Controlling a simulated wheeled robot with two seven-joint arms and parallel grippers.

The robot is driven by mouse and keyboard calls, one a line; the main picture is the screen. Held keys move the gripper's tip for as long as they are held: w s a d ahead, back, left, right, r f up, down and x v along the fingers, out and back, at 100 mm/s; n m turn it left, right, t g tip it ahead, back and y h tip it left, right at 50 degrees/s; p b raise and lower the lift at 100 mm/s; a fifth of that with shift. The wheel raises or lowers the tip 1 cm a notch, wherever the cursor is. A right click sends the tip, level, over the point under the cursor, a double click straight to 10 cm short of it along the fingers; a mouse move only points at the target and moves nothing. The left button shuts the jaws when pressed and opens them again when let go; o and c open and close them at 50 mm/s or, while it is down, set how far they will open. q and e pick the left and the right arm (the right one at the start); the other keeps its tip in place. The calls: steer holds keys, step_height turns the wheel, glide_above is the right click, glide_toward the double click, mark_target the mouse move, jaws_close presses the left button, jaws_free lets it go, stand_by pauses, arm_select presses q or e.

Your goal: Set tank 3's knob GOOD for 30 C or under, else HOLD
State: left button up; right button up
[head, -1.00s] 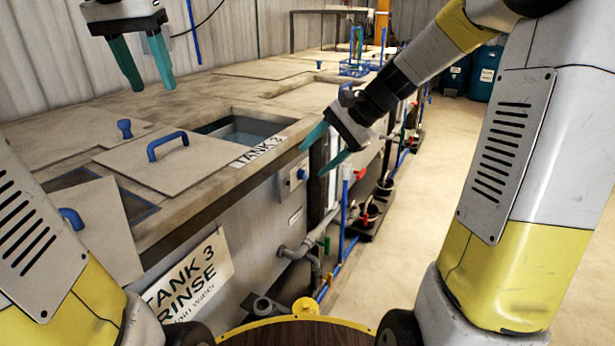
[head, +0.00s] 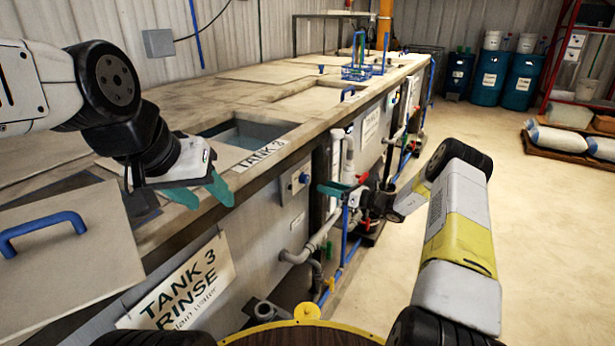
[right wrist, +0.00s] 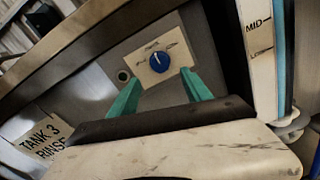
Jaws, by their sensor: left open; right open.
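Tank 3's blue knob (head: 304,178) sits on a pale plate on the tank's front wall. In the right wrist view the knob (right wrist: 159,62) lies just beyond my fingertips; its plate's small lettering is too blurred to read. My right gripper (head: 333,189) is open, close to the wall just right of the knob; its two teal fingers (right wrist: 160,90) are apart with nothing between them. My left gripper (head: 207,193) is open and empty above the tank's front edge. The open tank 3 (head: 232,134) has its label beside it. No temperature reading is legible.
A TANK 3 RINSE sign (head: 180,290) hangs on the front wall. A level gauge marked MID and LOW (right wrist: 260,40) stands right of the knob. Pipes and valves (head: 325,235) run below.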

mark_target(308, 180)
steer(key=x, duration=0.7)
steer(key=shift+w+a+f, duration=0.1)
steer(key=shift+w+a, duration=0.15)
steer(key=shift+a, duration=0.05)
steer(key=shift+c, duration=0.3)
jaws_close()
steer(key=shift+n, duration=0.3)
steer(key=n, duration=0.5)
steer(key=shift+w+d+n, duration=0.1)
steer(key=shift+n, duration=0.2)
steer(key=n, duration=0.5)
steer(key=shift+n, duration=0.3)
steer(key=shift+w, duration=0.1)
